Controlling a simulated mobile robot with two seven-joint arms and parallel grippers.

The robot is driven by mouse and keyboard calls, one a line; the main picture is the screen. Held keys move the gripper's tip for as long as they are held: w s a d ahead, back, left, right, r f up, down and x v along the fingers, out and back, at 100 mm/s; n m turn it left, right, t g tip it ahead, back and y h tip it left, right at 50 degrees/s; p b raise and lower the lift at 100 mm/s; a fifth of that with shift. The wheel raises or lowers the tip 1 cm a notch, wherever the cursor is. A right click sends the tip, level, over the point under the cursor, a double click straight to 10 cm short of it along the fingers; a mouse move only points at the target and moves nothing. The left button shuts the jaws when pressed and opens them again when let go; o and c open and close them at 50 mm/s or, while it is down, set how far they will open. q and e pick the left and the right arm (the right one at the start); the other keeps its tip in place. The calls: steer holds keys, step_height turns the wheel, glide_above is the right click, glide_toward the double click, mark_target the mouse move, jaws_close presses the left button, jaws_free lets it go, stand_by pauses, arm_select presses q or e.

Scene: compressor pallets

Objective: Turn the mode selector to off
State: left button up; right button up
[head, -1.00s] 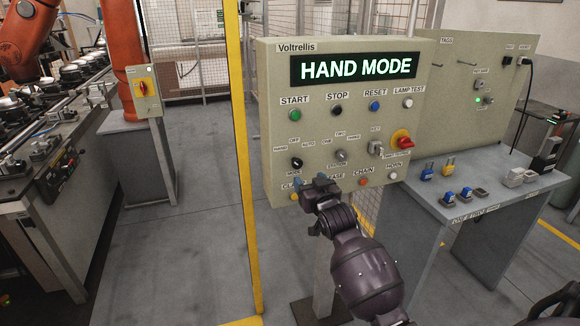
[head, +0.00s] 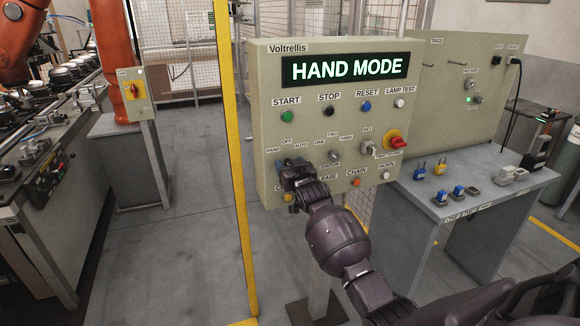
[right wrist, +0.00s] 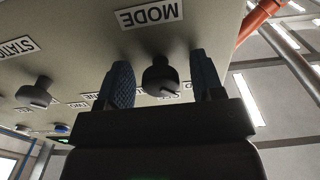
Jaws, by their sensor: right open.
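The mode selector is a small black knob (right wrist: 160,78) on the beige control panel (head: 262,110), beside the MODE label (right wrist: 149,14) in the right wrist view. In the head view my right gripper (head: 293,172) hides it, below the HAND, OFF and AUTO labels (head: 287,141). In the right wrist view the two blue-grey fingers of my right gripper (right wrist: 163,84) stand apart, one on each side of the knob, with visible gaps. The panel display (head: 345,68) reads HAND MODE in the head view. My left gripper is not in view.
The station selector (head: 334,154) and key switch (head: 368,148) sit right of the gripper. A red emergency stop (head: 397,142) is farther right. A yellow post (head: 236,160) stands left of the panel. A table (head: 480,205) with padlocks is at the right.

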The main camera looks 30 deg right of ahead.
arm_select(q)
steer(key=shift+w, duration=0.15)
arm_select(e)
steer(key=shift+c, duration=0.2)
steer(key=c, duration=0.9)
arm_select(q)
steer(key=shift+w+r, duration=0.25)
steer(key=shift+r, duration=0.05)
